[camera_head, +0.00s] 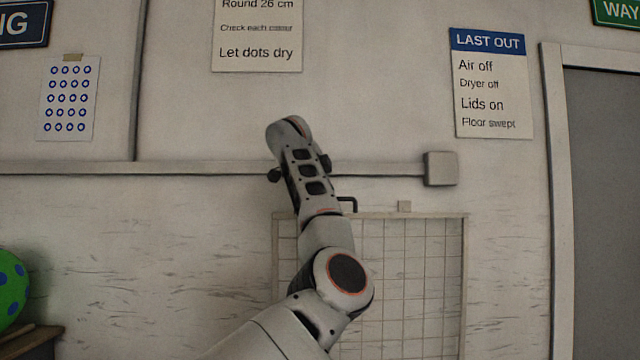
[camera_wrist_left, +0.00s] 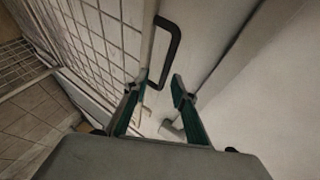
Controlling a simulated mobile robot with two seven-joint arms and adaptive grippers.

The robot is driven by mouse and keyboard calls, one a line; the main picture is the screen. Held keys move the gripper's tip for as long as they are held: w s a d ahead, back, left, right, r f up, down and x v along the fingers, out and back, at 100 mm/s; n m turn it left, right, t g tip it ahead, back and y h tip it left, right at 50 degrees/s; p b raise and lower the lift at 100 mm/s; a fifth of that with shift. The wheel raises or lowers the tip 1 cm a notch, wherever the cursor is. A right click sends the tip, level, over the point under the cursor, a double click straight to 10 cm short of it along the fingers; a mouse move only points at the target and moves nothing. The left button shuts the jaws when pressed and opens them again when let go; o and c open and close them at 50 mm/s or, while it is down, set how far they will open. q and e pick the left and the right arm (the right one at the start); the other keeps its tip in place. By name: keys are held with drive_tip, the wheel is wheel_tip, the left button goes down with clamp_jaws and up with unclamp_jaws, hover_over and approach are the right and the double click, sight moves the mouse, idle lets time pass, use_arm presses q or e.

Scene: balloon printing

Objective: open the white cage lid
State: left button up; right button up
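The white cage lid (camera_head: 420,285), a wire-mesh panel in a pale frame, appears to stand upright against the wall behind my left arm in the head view. A black handle (camera_head: 353,203) shows at its top edge, partly hidden by my arm. In the left wrist view, the mesh (camera_wrist_left: 100,35) is on the left and the handle (camera_wrist_left: 176,42) rises beside it. My left gripper (camera_wrist_left: 160,76) is open, with its green-lined fingers on either side of the handle's near end. I cannot tell whether they touch it. My right gripper is not in view.
A green ball with blue dots (camera_head: 12,290) rests by a wooden surface (camera_head: 35,340) at the lower left. A wall rail (camera_head: 100,168) ends at a grey box (camera_head: 440,168). A grey door (camera_head: 605,200) is on the right.

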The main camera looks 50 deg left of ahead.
use_arm(q)
drive_tip(key=v, duration=0.7)
drive_tip(key=shift+s+r, duration=0.2)
drive_tip(key=shift+s, duration=0.1)
drive_tip(key=shift+d+f, duration=0.1)
